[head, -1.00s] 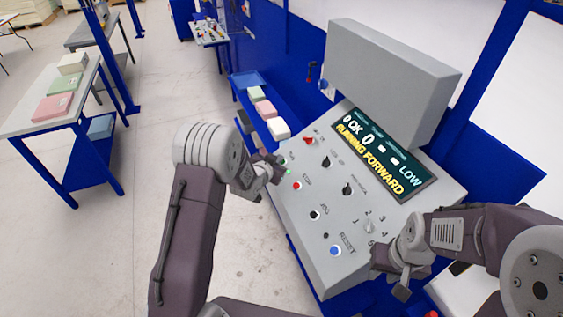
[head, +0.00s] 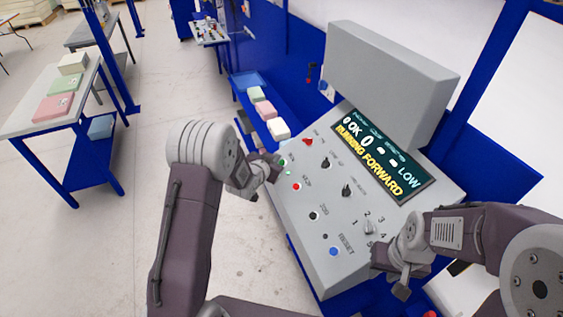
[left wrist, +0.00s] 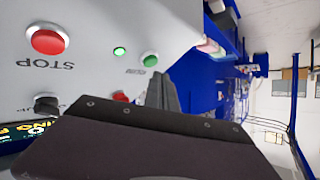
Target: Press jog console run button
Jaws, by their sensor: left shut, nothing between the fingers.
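The jog console (head: 300,235) has a sloped grey panel with buttons and knobs. Its display (head: 384,157) reads "RUNNING FORWARD". The green button (left wrist: 150,60) is beside a small lit green lamp (left wrist: 120,51) in the left wrist view; the label near it is too small to read. The red STOP button (left wrist: 47,40) is to their left; it also shows in the head view (head: 296,186). My left gripper (head: 275,163) is shut and empty at the panel's left edge, close to the green button and apparently apart from it. My right gripper (head: 403,283) is by the console's lower right; its fingers are unclear.
A blue RESET button (head: 333,251), a black JOG button (head: 314,215) and several knobs share the panel. Foam blocks (head: 266,109) lie on a blue shelf behind the console's left side. A side table (head: 45,115) with blocks stands at left. Floor between is clear.

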